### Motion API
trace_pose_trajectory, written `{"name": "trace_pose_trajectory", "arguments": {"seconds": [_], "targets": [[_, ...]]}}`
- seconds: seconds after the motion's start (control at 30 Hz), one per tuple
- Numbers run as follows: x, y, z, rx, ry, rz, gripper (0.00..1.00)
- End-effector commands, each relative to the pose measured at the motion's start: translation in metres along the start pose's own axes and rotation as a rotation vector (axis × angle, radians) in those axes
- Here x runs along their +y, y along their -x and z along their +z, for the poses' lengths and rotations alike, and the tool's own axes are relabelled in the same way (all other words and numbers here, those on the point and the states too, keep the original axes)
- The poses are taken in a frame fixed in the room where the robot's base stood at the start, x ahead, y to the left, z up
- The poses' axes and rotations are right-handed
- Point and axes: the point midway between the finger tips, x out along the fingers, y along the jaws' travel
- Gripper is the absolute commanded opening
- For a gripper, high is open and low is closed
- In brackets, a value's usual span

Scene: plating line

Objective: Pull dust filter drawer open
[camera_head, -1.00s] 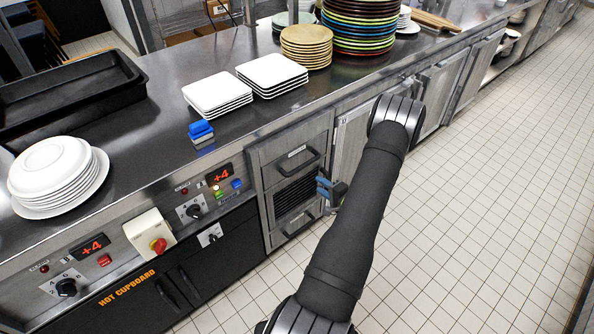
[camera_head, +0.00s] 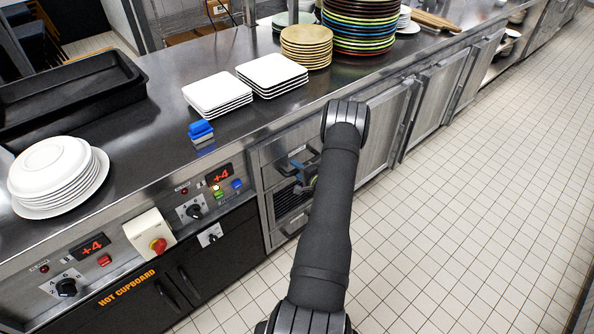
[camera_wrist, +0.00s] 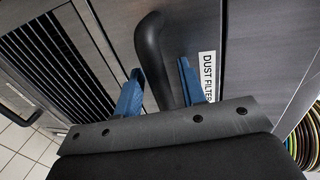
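The dust filter drawer (camera_head: 268,153) is the top front of the steel unit under the counter, and it looks shut. Its white "DUST FILTER" label (camera_wrist: 207,76) shows in the wrist view. The dark bar handle (camera_wrist: 152,45) stands out from the drawer front. My gripper (camera_wrist: 160,68) is at the handle, with its blue fingers apart on either side of it. A gap shows between the right finger and the handle; contact on the left is unclear. In the head view my gripper (camera_head: 303,167) and arm partly cover the drawer.
A black louvred grille (camera_wrist: 60,60) sits beside the drawer front, below it in the head view. Stacked white square plates (camera_head: 218,93), a blue-topped block (camera_head: 201,131) and colored plates (camera_head: 360,25) stand on the counter (camera_head: 160,125). The tiled floor (camera_head: 440,220) in front is clear.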

Motion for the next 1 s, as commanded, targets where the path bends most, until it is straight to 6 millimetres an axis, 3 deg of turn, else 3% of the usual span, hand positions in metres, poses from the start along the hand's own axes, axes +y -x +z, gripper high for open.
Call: {"name": "trace_pose_trajectory", "arguments": {"seconds": [0.13, 0.3, 0.67, 0.87, 1.0], "targets": [[0.000, 0.000, 0.000, 0.000, 0.000, 0.000, 0.33], [0.000, 0.000, 0.000, 0.000, 0.000, 0.000, 0.00], [0.002, 0.010, 0.000, 0.001, -0.001, 0.000, 0.00], [0.010, 0.048, -0.002, 0.002, -0.004, -0.002, 0.00], [0.019, 0.090, -0.002, 0.004, -0.006, -0.001, 0.00]]}}
